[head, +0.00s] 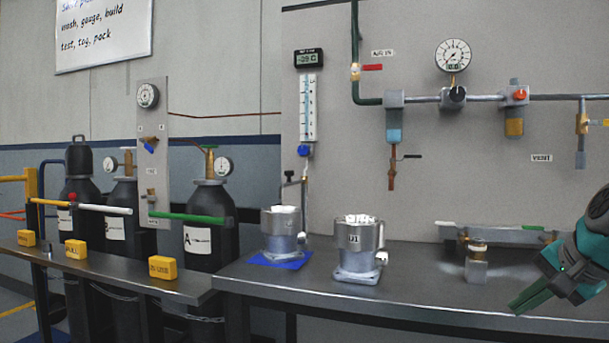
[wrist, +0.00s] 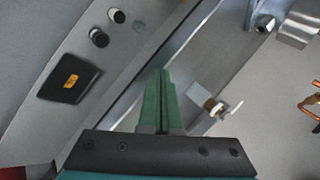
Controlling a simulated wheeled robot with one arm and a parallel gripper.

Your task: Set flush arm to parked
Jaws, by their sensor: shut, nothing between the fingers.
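I cannot tell which part is the flush arm, as the small labels are not readable. My gripper (head: 530,299) is at the right, above the bench front, green fingers shut and empty. In the wrist view the shut fingers (wrist: 160,78) point over the bench; a brass and white fitting (wrist: 214,106) lies to their right.
Two metal housings (head: 357,252) stand on the bench (head: 420,298), the left one on a blue mat. A brass-topped block (head: 476,268) stands left of my gripper. The wrist view shows a black box (wrist: 70,80) and two round knobs (wrist: 98,37) at left.

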